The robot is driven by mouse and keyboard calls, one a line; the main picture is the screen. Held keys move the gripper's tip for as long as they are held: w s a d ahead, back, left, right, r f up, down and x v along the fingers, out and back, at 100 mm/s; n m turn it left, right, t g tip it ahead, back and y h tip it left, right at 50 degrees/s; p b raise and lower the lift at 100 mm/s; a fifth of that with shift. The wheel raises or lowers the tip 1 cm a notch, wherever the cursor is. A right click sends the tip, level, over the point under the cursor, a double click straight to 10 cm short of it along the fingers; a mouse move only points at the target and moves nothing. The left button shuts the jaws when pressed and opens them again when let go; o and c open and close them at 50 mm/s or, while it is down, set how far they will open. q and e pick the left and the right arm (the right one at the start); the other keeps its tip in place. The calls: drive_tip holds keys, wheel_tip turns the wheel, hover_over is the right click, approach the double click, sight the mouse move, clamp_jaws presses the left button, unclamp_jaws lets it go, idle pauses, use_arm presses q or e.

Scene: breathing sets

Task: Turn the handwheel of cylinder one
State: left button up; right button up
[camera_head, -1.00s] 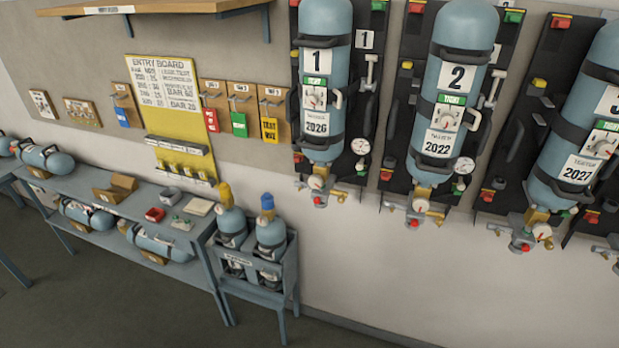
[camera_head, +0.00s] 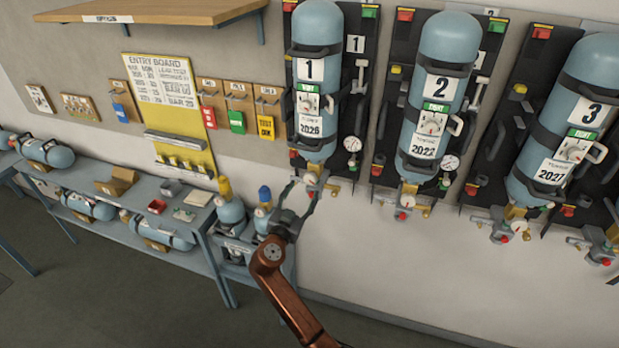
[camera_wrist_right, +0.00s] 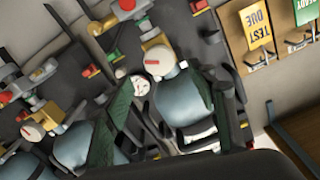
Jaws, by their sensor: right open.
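Cylinder one (camera_head: 318,25) is a blue upright tank strapped to a dark wall panel, with a "1" label and a "2026" label. Its handwheel (camera_head: 311,177), pale with a red mark, sits on the brass valve at the bottom. The handwheel also shows in the right wrist view (camera_wrist_right: 157,61), beyond and between my fingers. My right gripper (camera_head: 306,190) is open just below the handwheel, its fingers spread and pointing up toward it. I cannot tell whether the fingers touch it. My left gripper is not in view.
Cylinder two (camera_head: 450,40) and cylinder three (camera_head: 598,60) hang to the right. A small rack (camera_head: 238,272) with two bottles stands behind my right arm. A bench (camera_head: 120,215) with tanks runs left. Tags (camera_head: 266,126) hang beside cylinder one.

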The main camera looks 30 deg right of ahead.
sight(309, 180)
drive_tip(key=p+x, duration=0.2)
drive_tip(key=x, duration=0.4)
drive_tip(key=shift+w+d, duration=0.1)
drive_tip(key=shift+w+d+f, duration=0.1)
drive_tip(key=shift+w+d, duration=0.2)
drive_tip(key=shift+d, duration=0.05)
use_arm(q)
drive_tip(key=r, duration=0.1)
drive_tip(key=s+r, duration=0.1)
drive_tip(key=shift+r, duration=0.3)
use_arm(e)
drive_tip(key=c, duration=1.2)
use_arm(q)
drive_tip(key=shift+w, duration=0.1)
use_arm(e)
drive_tip(key=shift+o, duration=0.2)
